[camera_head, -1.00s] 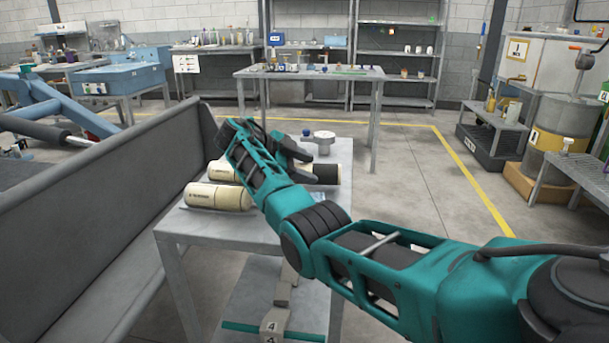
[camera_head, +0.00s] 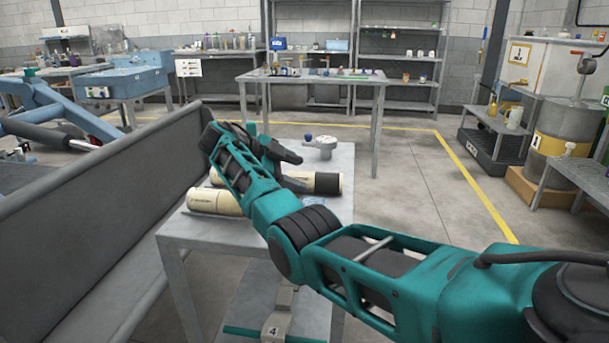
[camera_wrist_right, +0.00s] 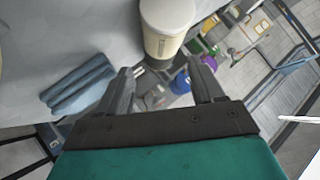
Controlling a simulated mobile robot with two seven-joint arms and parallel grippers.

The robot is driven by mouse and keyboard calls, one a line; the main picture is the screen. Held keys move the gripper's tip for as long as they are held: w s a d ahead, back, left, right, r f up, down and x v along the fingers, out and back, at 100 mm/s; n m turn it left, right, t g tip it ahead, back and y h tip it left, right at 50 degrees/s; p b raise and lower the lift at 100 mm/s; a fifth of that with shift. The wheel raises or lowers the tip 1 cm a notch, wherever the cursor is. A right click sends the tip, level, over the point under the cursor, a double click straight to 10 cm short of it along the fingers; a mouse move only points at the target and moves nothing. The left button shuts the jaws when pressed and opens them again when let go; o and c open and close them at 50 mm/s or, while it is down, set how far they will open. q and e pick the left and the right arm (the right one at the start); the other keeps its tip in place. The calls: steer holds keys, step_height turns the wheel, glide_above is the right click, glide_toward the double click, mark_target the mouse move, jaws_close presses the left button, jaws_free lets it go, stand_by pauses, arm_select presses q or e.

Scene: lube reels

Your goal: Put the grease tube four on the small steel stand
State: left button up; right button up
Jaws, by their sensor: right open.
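Several cream grease tubes lie on their sides on a small steel table. One tube (camera_head: 213,202) is at its near left, and another with a black band (camera_head: 327,183) is behind it to the right. Their numbers are too small to read. The small steel stand (camera_head: 180,270) appears to be this table. My left gripper is out of view.
A grey round part (camera_head: 322,143) sits at the table's back. A grey bench-like panel (camera_head: 110,175) runs along the left. A larger workbench (camera_head: 340,77) stands behind.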

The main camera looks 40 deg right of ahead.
steer(key=v, duration=0.8)
steer(key=shift+p, duration=0.3)
steer(key=shift+s+f, duration=0.1)
steer(key=shift+s, duration=0.1)
